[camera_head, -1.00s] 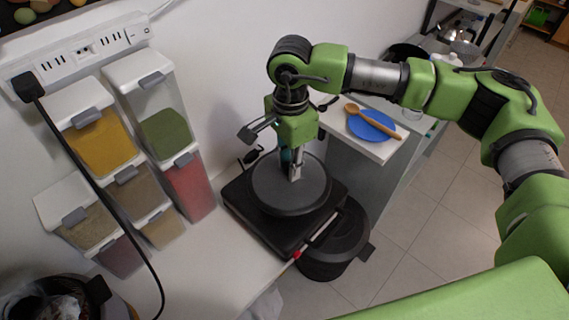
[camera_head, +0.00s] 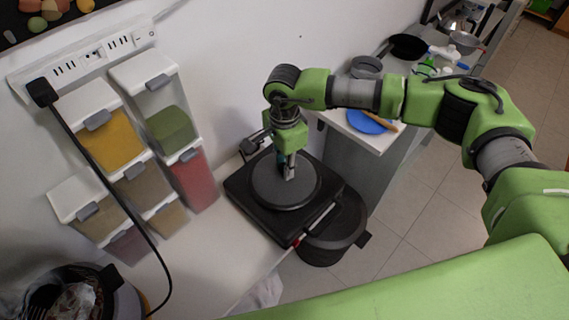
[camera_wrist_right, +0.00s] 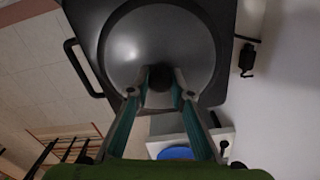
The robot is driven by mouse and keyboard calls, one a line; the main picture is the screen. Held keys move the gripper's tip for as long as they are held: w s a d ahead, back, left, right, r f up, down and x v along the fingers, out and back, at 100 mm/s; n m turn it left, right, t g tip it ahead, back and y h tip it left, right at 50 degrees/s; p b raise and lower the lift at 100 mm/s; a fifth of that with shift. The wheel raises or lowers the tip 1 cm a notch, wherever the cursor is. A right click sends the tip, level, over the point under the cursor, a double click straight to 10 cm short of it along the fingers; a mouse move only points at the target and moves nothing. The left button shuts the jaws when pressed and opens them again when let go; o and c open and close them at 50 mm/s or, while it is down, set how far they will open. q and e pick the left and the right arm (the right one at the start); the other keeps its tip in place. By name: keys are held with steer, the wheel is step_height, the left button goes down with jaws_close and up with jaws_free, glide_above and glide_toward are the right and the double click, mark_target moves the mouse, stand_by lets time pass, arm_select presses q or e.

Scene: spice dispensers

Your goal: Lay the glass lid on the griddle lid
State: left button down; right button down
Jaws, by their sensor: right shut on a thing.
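The glass lid (camera_head: 270,195) is a dark grey round disc lying flat over the black square griddle lid (camera_head: 239,191) on the counter. It looks roughly centred; whether it touches the griddle lid all round I cannot tell. My right gripper (camera_head: 288,173) points down at the middle of the disc. In the right wrist view my right gripper (camera_wrist_right: 159,82) is shut on the disc's dark knob. The glass lid (camera_wrist_right: 125,50) fills the top middle there, with the griddle lid (camera_wrist_right: 222,15) around it. My left gripper is not in view.
Spice dispensers (camera_head: 150,165) stand on the left against the wall, below a power strip (camera_head: 85,60) with a hanging cable. A black bin (camera_head: 335,232) stands beside the counter edge. A blue plate (camera_head: 366,122) lies on a side shelf, partly behind my arm.

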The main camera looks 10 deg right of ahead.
steer(key=c, duration=1.8)
jaws_free()
steer(key=shift+r+p, duration=0.15)
steer(key=shift+p, duration=0.15)
steer(key=shift+r+b, duration=0.2)
steer(key=shift+b, duration=0.15)
steer(key=shift+r+b, duration=2.45)
steer(key=shift+r, duration=3.35)
